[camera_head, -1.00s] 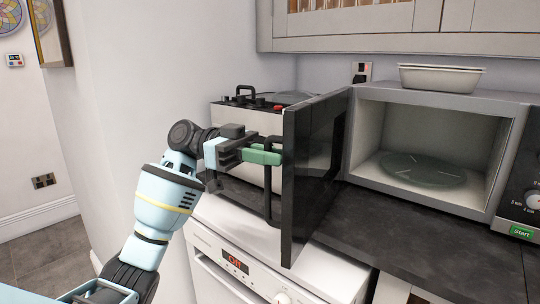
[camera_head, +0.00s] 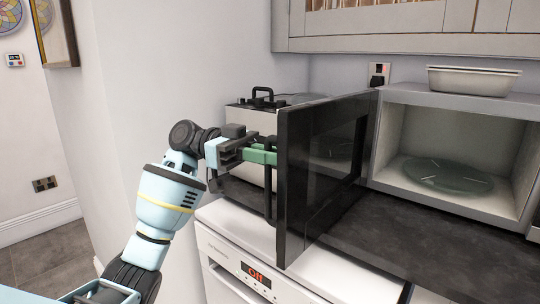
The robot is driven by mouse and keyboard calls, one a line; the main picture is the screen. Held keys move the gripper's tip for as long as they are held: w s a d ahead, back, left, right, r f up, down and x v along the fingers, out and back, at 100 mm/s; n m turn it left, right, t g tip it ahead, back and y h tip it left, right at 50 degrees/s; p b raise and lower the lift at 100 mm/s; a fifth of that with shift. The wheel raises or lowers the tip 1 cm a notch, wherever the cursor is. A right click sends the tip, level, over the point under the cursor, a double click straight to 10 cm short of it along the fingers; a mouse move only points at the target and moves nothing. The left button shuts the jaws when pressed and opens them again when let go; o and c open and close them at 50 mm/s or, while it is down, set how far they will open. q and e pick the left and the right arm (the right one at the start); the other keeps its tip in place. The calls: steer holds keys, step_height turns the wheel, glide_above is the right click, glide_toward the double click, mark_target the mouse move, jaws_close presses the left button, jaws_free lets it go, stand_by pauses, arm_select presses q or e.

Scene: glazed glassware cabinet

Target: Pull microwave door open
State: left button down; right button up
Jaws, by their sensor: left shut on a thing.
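The microwave (camera_head: 381,150) stands on the dark counter at the right, its lit interior and glass turntable (camera_head: 447,174) in plain view. Its dark door (camera_head: 322,165) stands wide open, swung out to the left side of the opening. A dark vertical handle (camera_head: 270,190) is on the door's left-facing side. My left gripper (camera_head: 262,154), with green fingers, is at the handle and shut on it; the exact contact is partly hidden. My right gripper is not in view.
A toaster-like metal appliance (camera_head: 243,116) stands behind the door and gripper. A white appliance with a lit display (camera_head: 256,274) is below the counter. A wall is close to the left arm.

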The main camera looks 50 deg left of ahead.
arm_select(q)
steer(key=shift+f, duration=0.15)
steer(key=c, duration=1.9)
jaws_free()
steer(key=shift+o, duration=0.4)
steer(key=shift+s, duration=0.1)
steer(key=shift+a, duration=0.15)
steer(key=v, duration=0.7)
steer(key=shift+a+b, duration=0.3)
steer(key=shift+b, duration=0.15)
steer(key=shift+s, duration=0.15)
